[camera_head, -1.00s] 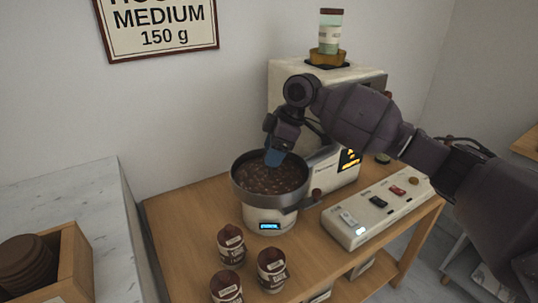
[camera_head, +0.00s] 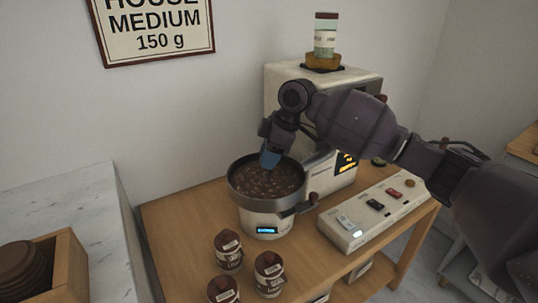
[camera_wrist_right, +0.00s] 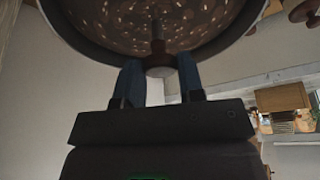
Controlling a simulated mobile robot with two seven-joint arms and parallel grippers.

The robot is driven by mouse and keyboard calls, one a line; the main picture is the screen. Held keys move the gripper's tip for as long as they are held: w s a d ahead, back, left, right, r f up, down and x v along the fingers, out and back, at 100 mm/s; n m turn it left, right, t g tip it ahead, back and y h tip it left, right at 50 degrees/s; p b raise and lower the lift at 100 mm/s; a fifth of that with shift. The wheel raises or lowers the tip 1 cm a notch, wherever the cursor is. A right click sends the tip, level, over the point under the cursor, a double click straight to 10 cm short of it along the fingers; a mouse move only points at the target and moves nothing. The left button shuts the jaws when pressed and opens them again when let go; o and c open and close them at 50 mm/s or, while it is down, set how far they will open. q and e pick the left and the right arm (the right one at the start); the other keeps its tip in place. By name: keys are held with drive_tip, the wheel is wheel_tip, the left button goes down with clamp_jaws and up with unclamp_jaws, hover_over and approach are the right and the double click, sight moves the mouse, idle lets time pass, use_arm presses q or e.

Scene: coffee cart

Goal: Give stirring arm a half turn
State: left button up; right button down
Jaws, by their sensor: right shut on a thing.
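The round dark cooling bowl (camera_head: 236,191) holds brown coffee beans (camera_head: 267,183) and sits on a white base at the middle of the wooden cart. My right gripper (camera_head: 270,158) reaches down over the bowl's far side, with blue fingers at the beans. In the right wrist view the two blue fingers (camera_wrist_right: 160,80) stand either side of a dark round piece of the stirring arm (camera_wrist_right: 160,70), at the bowl's edge in that picture, and are shut on it. A dark bar runs from it over the beans. The rest of the stirring arm is hidden. My left gripper is out of view.
A white roaster (camera_head: 284,85) stands behind the bowl. A switch panel (camera_head: 350,228) lies to the right. Several brown-lidded jars (camera_head: 269,275) stand in front. A knobbed lever (camera_head: 312,197) sticks out from the bowl's right side. A marble counter (camera_head: 70,215) is at left.

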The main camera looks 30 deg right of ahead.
drive_tip(key=shift+s+r+m+p, duration=0.1)
drive_tip(key=shift+r+m+p, duration=0.3)
drive_tip(key=shift+p, duration=0.2)
drive_tip(key=shift+t+p, duration=0.3)
drive_tip(key=shift+f+m, duration=0.2)
drive_tip(key=shift+m, duration=0.1)
drive_tip(key=shift+f, duration=0.3)
drive_tip(key=c, duration=1.1)
unclamp_jaws()
drive_tip(key=o, duration=0.3)
drive_tip(key=shift+o, duration=0.3)
drive_tip(key=shift+r, duration=0.15)
